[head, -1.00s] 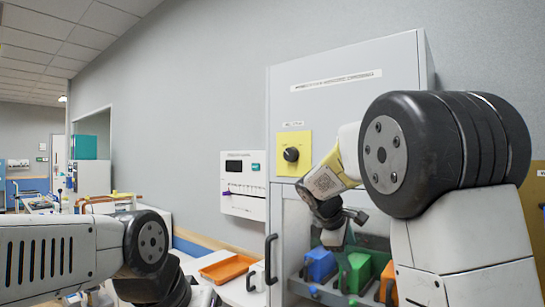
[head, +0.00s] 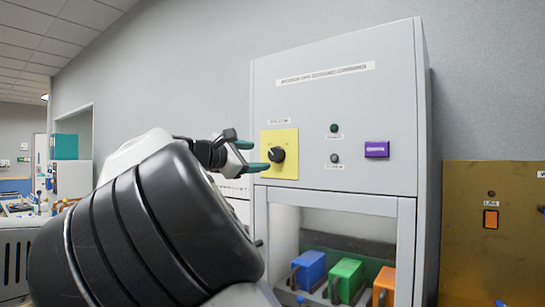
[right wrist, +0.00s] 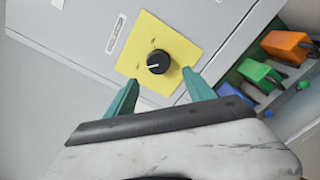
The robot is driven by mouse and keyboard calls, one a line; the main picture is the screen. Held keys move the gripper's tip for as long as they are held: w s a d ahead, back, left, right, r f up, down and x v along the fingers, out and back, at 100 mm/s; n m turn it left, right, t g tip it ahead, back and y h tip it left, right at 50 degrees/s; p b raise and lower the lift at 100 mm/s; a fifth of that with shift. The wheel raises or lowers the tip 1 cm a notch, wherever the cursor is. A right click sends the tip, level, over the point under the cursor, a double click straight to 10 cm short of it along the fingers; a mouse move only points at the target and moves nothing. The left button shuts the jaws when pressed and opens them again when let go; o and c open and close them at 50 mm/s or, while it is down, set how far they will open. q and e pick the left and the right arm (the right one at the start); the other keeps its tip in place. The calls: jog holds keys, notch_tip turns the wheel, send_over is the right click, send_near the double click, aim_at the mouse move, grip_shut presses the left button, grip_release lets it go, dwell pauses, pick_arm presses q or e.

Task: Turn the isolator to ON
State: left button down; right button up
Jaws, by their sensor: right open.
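The isolator is a black round knob (head: 277,155) on a yellow square plate (head: 290,140) on the grey cabinet front. In the right wrist view the knob (right wrist: 158,62) shows a white pointer line; the markings around it are too small to read. My right gripper (head: 245,156) is open just left of the knob in the head view. In the right wrist view its two teal fingers stand apart, with the knob beyond the gap between their tips. I see no contact with the knob. My left gripper is not in view.
The grey cabinet (head: 345,110) also carries two small dark indicators and a purple label (head: 377,149). Below, an open bay holds blue (head: 308,268), green (head: 346,278) and orange (head: 384,286) blocks with handles. A brown panel (head: 490,240) stands at right.

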aim_at(273, 155)
jog(key=x, duration=0.7)
jog(key=shift+w+d+r, duration=0.15)
jog(key=shift+w+r, duration=0.05)
jog(key=shift+w, duration=0.05)
jog(key=shift+c, duration=0.2)
grip_shut()
